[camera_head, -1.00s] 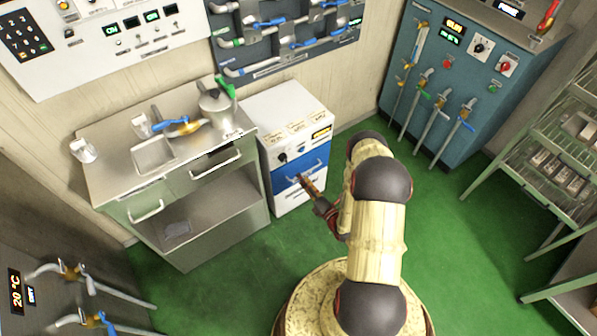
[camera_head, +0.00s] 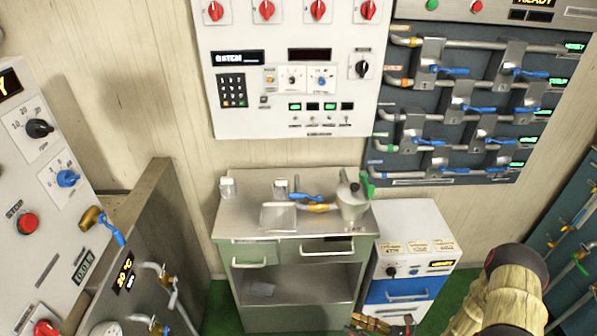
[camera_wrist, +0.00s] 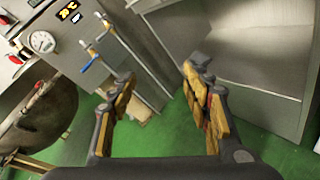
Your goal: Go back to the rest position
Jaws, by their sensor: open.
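My gripper (camera_wrist: 158,76) is open in the wrist view, its two fingers spread with nothing between them. Beyond the fingers lie green floor and the side of a metal cabinet (camera_wrist: 265,55). In the head view my gripper (camera_head: 385,324) shows only partly at the bottom edge, in front of the small white and blue cabinet (camera_head: 400,291).
A control panel (camera_head: 290,75) and a pipe board (camera_head: 460,110) hang on the wall. Grey machines (camera_head: 60,200) stand at left. The wrist view shows a round vessel (camera_wrist: 35,120) and gauge panel (camera_wrist: 45,40).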

